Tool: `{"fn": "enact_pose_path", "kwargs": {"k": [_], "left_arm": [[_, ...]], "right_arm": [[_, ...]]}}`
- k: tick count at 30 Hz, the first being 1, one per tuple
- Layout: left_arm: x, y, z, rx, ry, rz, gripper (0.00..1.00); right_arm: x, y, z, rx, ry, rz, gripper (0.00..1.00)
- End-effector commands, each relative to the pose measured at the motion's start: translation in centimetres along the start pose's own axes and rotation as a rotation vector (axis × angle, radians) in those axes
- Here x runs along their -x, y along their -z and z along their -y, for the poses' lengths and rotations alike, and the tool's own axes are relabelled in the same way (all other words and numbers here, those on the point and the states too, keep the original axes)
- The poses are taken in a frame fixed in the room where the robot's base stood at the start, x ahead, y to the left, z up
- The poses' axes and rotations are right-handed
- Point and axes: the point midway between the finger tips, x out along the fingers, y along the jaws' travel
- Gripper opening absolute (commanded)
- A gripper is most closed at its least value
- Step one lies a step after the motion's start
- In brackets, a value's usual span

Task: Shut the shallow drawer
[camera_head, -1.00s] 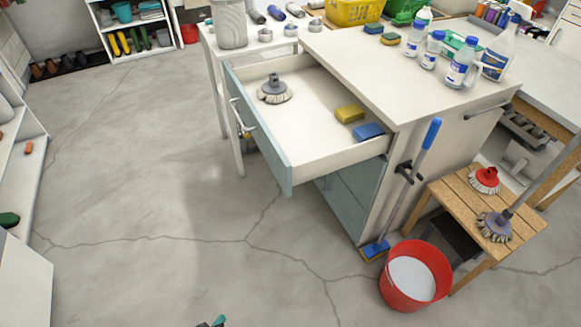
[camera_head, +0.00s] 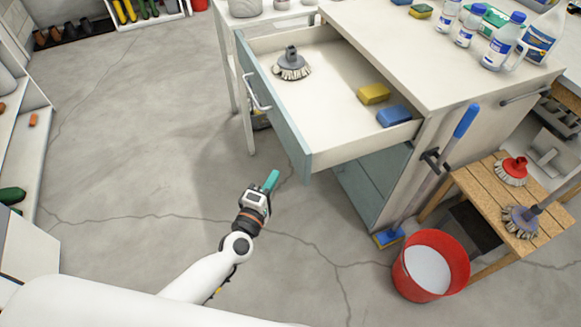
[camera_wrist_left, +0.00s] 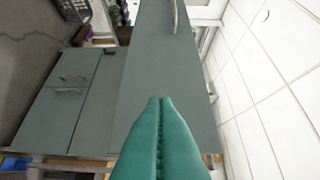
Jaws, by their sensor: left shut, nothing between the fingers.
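The shallow drawer (camera_head: 282,112) is pulled out of the white cabinet (camera_head: 425,55) in the head view. It holds a grey brush head (camera_head: 291,66), a yellow sponge (camera_head: 374,93) and a blue sponge (camera_head: 394,117). Its blue-grey front carries a metal handle (camera_head: 257,90). My left gripper (camera_head: 271,181) is shut and empty, in front of the drawer front and apart from it in the head view. In the left wrist view the closed teal fingers (camera_wrist_left: 161,102) point toward the grey-blue drawer front (camera_wrist_left: 150,65); contact cannot be told. My right gripper is out of view.
A red bucket (camera_head: 430,264) stands on the floor by the cabinet, beside a wooden stool (camera_head: 487,190). A blue-handled brush (camera_head: 461,128) leans at the cabinet's side. Bottles stand on top. The floor in front of the drawer is mostly clear.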

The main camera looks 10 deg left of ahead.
Motion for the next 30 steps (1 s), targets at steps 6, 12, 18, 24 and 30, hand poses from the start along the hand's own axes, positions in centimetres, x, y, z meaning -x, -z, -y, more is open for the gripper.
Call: {"fn": "enact_pose_path", "kwargs": {"k": [6, 12, 18, 24, 30], "left_arm": [[-3.5, 1.4, 0.1, 0.002, -0.001, -0.001, 0.0], [-4.8, 2.6, 0.0, -0.001, 0.0, 0.0, 0.0], [-4.9, 2.8, -0.1, -0.001, -0.001, 0.0, 0.0], [-4.9, 2.8, -0.1, -0.001, -0.001, 0.0, 0.0], [-5.2, 3.2, -0.1, 0.0, 0.0, 0.0, 0.0]], "right_arm": [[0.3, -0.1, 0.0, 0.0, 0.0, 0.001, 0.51], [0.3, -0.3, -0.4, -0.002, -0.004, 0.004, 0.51], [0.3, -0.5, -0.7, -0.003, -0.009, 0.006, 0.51], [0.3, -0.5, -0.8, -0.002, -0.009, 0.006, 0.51], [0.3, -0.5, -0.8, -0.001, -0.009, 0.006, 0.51]]}}
